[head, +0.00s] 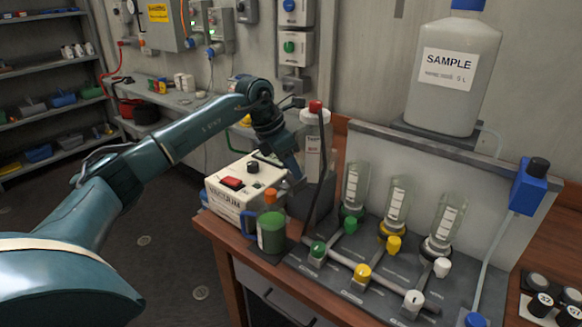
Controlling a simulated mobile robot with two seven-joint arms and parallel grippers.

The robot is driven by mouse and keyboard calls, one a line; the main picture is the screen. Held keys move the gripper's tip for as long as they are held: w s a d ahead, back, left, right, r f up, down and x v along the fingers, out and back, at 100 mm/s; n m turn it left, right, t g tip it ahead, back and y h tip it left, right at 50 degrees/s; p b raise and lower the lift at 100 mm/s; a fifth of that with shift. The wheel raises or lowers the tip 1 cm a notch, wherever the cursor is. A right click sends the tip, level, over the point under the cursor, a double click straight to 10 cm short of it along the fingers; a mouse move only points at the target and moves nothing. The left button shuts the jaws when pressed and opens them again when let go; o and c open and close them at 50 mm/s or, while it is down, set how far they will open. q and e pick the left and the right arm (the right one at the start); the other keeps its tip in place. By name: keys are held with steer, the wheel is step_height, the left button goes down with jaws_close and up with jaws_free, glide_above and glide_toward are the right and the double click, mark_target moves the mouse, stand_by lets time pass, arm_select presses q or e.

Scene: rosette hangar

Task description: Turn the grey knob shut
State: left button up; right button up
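A filter stand (385,288) on the wooden bench carries three clear graduated funnels. Its front pipe has a green knob (317,250), a yellow knob (363,273) and a pale grey-white knob (413,300) at the right end. A second pale knob (442,267) sits below the right funnel (446,222); I cannot tell for sure which pale one is the grey knob. My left gripper (296,178) points down beside the white vacuum box (238,196), left of the stand and well apart from the pale knobs. Its fingers are too small and dark to read. My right gripper is out of view.
A large SAMPLE bottle (452,75) stands on a raised shelf behind the funnels. A green-filled jar (271,230) and a red-capped bottle (316,140) stand near my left gripper. A blue device (528,186) and black-topped pots (540,304) are at the right.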

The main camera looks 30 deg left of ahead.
arm_select(q)
steer(key=v, duration=1.2)
steer(key=shift+r+b, duration=0.2)
steer(key=shift+b, duration=0.2)
